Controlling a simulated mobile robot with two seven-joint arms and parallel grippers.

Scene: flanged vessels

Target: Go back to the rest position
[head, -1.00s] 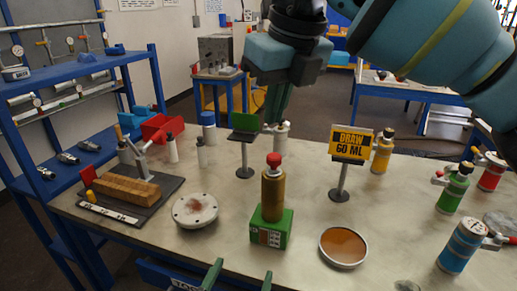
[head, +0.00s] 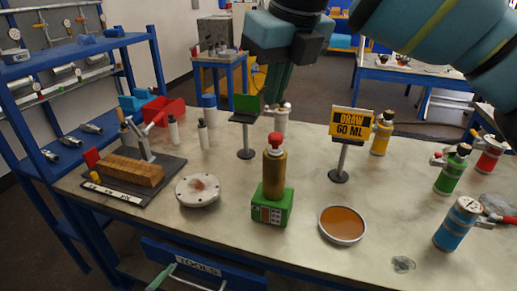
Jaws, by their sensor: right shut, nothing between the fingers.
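My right gripper (head: 275,98) hangs from the top middle of the head view, fingers pointing down, shut and empty. It is in front of the far part of the bench (head: 330,265), over the area beside a small green panel on a stand (head: 245,103). A green fingertip, seemingly of my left gripper (head: 160,277), shows at the bottom edge near the drawer marked TOOLS (head: 199,268). The rest of that gripper is out of the picture.
On the bench stand a brown cylinder with a red cap (head: 274,172) on a green block (head: 272,208), a flanged disc (head: 198,189), an amber dish (head: 342,225), a yellow DRAW 60 ML sign (head: 351,123) and several coloured bottles at right. A blue shelf (head: 80,65) rises at left.

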